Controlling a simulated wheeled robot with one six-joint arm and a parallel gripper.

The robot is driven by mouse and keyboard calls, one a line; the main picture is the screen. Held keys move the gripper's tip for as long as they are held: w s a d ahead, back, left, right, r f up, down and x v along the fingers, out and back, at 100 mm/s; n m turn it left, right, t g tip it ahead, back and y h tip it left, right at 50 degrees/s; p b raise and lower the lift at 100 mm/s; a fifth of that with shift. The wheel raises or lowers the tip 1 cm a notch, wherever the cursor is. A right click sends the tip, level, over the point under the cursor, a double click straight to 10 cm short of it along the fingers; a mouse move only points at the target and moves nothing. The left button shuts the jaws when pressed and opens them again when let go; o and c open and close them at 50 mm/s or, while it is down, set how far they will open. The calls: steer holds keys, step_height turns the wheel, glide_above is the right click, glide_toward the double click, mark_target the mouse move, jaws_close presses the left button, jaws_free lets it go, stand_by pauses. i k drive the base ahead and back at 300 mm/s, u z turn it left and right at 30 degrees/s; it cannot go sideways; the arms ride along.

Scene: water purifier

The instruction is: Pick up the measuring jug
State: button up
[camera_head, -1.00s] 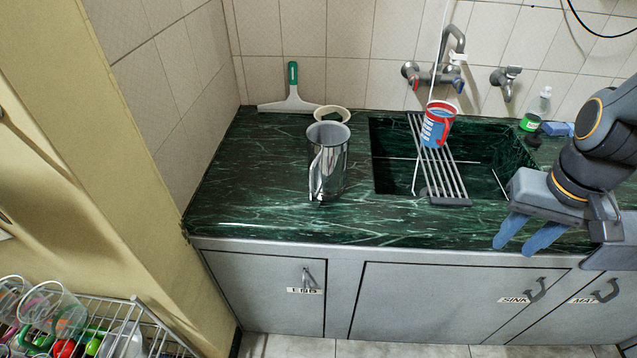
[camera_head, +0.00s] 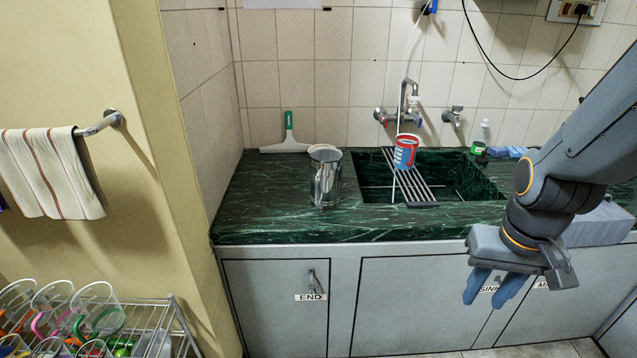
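A shiny steel jug (camera_head: 325,180) with a handle stands upright on the dark green counter (camera_head: 265,215), left of the sink. A smaller red and blue cup (camera_head: 405,152) with a red handle sits on the metal rack over the sink. No measuring marks can be read on either vessel. My gripper (camera_head: 494,288) hangs at the right, in front of the cabinets, well apart from both. Its two blue fingers point down with a gap between them and nothing held.
A squeegee (camera_head: 287,138) leans at the wall. The sink (camera_head: 465,175) lies open to the right, with a green bottle (camera_head: 479,138) beyond it. A cup rack (camera_head: 175,318) stands low at left.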

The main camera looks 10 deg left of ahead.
mark_target(407, 145)
steer(key=u, duration=0.5)
steer(key=i, duration=0.95)
steer(key=u, duration=0.05)
steer(key=k, duration=1.15)
steer(key=z, duration=1.3)
steer(key=i, duration=0.65)
steer(key=u, duration=0.8)
steer(key=i, duration=0.85)
steer(key=u, duration=0.45)
